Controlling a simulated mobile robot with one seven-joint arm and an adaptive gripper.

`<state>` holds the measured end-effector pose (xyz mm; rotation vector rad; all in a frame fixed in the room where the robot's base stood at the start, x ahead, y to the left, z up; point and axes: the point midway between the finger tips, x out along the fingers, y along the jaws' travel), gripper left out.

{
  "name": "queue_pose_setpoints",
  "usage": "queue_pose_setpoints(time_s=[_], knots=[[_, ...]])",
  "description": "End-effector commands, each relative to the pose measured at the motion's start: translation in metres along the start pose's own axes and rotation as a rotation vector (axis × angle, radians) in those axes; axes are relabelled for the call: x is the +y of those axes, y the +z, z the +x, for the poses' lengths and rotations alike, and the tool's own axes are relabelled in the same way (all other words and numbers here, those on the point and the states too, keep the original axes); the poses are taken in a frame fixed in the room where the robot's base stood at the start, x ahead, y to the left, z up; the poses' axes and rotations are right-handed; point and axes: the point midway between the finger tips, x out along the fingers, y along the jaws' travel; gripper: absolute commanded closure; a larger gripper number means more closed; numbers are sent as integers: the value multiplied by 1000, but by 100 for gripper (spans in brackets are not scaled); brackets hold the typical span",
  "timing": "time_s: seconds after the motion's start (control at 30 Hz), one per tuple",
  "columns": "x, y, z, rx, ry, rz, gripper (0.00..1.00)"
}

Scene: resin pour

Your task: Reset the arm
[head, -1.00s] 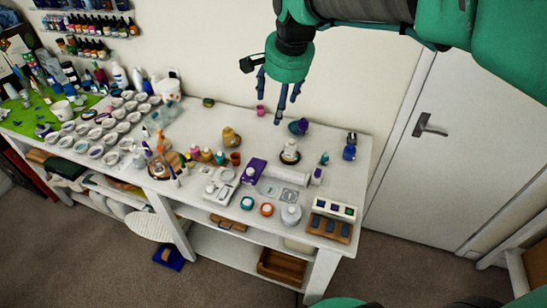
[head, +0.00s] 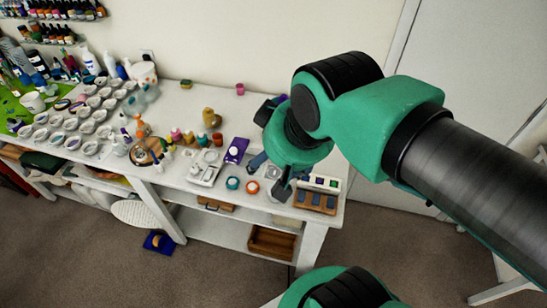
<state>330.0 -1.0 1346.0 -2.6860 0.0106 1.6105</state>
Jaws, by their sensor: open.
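My arm (head: 390,115) reaches in from the right of the head view, with its green and black links in front of the table's right end. My gripper (head: 270,175) hangs at the wrist's end with its dark fingers spread and pointing down. It is open and nothing shows between the fingers. It appears in front of the right part of the white table (head: 200,205); I cannot tell its exact height above it. The wrist and fingers hide several items there.
A purple box (head: 236,151), a white scale (head: 205,172), a teal lid (head: 232,183) and an orange lid (head: 252,186) lie left of my gripper. A wooden holder (head: 316,200) sits at the table's right corner. Many small cups (head: 87,125) fill the left side. A door is at right.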

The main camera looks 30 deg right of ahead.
Motion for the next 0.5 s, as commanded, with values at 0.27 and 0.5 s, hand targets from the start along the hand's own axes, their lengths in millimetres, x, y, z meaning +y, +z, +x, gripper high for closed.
queue_pose_setpoints(time_s=[0.27,0.5], knots=[[-1,3,0,1,-1,-14,35],[0,6,6,1,-1,-13,35]])
